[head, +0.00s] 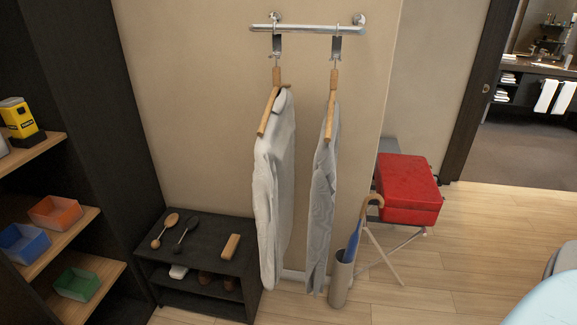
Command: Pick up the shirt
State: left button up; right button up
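A white long-sleeved shirt (275,180) hangs on a wooden hanger (269,112) at the left of a wall-mounted metal rail (307,28). A grey garment (322,205), which may be trousers or another shirt, hangs beside it on a second wooden hanger (331,108). Both hang nearly edge-on to me, with a narrow gap between them. Neither of my grippers is in view.
A dark low shelf (202,245) with brushes and shoes stands lower left of the shirt. An umbrella stand (341,280) and a red suitcase (408,188) on a folding rack are at the right. Dark shelving (45,150) fills the left.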

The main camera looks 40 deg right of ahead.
aim_at(272, 185)
jog(key=z, duration=1.05)
jog(key=i+j+z, duration=0.1)
jog(key=j, duration=0.2)
jog(key=i+j+z, duration=0.1)
jog(key=j, duration=0.25)
jog(key=i+j, duration=0.1)
jog(key=j, duration=0.2)
jog(key=z, duration=0.05)
